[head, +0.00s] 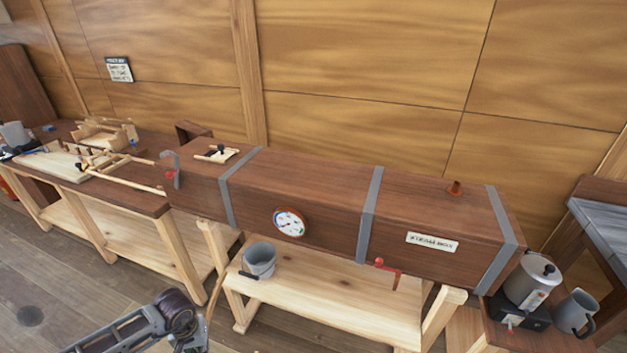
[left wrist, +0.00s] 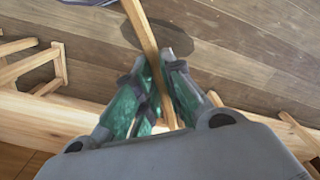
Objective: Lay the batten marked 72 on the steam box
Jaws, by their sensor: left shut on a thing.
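The steam box (head: 330,218) is a long dark wooden chest with grey metal bands, a round dial and a nameplate, standing on a pale trestle in the head view. In the left wrist view my left gripper (left wrist: 160,72) has its green fingers closed on a thin wooden batten (left wrist: 142,25). The batten runs between the fingers, above the floor; no number on it can be read. In the head view my left arm comes in at the bottom, low in front of the trestle. My right gripper is not in view.
A grey bucket (head: 259,261) stands on the trestle shelf. A small wooden piece (head: 216,153) lies on the box's left end; a reddish-brown fitting (head: 455,188) stands on its right end. A workbench (head: 125,190) with wooden parts is at left. A kettle (head: 533,280) stands at right.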

